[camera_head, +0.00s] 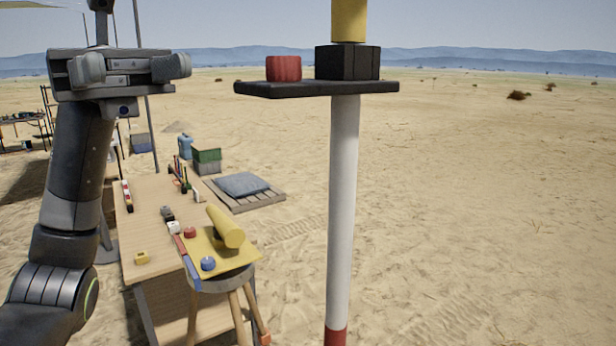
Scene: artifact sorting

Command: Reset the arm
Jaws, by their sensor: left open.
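My left arm rises along the left side of the head view. Its gripper (128,68) is raised high, with its two fingers spread wide apart. It is open and nothing shows between the fingers. It is above and to the left of the wooden table (150,240), well clear of the objects there. My right gripper does not show.
A white pole (343,200) carries a black shelf (290,90) with a red cylinder (283,68), a black block (347,62) and a yellow piece (348,20). A stool (215,283) holds a yellow cylinder (225,227) and a blue piece (208,264). Open sand lies right.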

